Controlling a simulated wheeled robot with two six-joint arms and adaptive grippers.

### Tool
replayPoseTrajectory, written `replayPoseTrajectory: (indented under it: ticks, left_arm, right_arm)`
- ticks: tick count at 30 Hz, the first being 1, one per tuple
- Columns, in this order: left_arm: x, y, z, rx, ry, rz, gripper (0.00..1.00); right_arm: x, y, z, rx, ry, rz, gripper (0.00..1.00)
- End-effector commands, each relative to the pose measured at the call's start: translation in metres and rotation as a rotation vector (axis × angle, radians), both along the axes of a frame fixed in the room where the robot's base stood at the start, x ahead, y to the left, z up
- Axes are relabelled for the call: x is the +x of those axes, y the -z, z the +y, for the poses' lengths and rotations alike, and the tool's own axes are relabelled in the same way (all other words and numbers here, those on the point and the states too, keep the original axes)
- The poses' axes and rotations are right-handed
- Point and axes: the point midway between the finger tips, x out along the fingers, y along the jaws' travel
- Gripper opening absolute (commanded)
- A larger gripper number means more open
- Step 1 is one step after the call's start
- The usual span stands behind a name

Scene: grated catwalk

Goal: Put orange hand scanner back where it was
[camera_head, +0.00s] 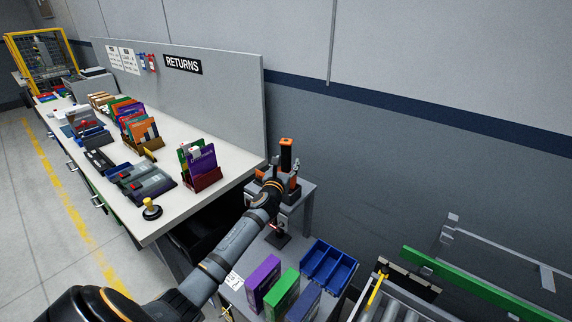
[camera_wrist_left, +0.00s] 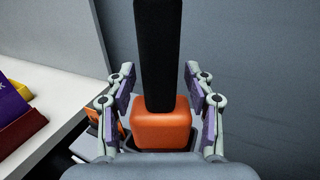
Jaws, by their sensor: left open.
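The orange hand scanner (camera_head: 287,146), orange and black, stands upright above a small grey side table. In the left wrist view its orange body (camera_wrist_left: 162,128) and long black part (camera_wrist_left: 158,50) fill the middle. My left gripper (camera_head: 284,182) is at the scanner. In the left wrist view its fingers (camera_wrist_left: 160,105) stand open on both sides of the scanner, with gaps visible. A dark surround shows at the foot of the orange body; whether it is a holder is unclear. The gripper hides the scanner's lower part in the head view. My right gripper is not in view.
A small dark stand (camera_head: 277,237) is on the lower shelf surface, near purple and green boxes (camera_head: 263,276) and a blue divided bin (camera_head: 328,265). The white returns bench (camera_head: 220,190) with folders is left. A roller conveyor (camera_head: 400,308) is lower right. The grey wall stands behind.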

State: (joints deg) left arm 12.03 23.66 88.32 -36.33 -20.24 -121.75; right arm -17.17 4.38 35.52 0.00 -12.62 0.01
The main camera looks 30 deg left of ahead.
Motion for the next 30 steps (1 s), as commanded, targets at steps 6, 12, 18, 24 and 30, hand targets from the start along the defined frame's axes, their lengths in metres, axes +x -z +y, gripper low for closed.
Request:
replayPoseTrajectory:
  ticks: [6, 12, 18, 24, 30]
  left_arm:
    - [0.0, -0.011, 0.0, 0.002, 0.0, -0.002, 0.53]
    - [-0.036, -0.008, -0.012, 0.004, 0.003, 0.003, 0.53]
    - [-0.083, -0.008, -0.027, 0.005, 0.003, 0.003, 0.53]
    - [-0.11, -0.011, -0.036, 0.003, 0.001, 0.001, 0.53]
    - [-0.115, -0.012, -0.038, 0.0, 0.0, 0.0, 0.53]
  right_arm:
    - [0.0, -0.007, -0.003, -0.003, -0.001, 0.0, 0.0]
    - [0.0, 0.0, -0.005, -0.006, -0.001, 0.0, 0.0]
    - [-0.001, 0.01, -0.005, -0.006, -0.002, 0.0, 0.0]
    - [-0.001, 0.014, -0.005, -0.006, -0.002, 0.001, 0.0]
    - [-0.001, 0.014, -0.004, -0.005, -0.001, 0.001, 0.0]
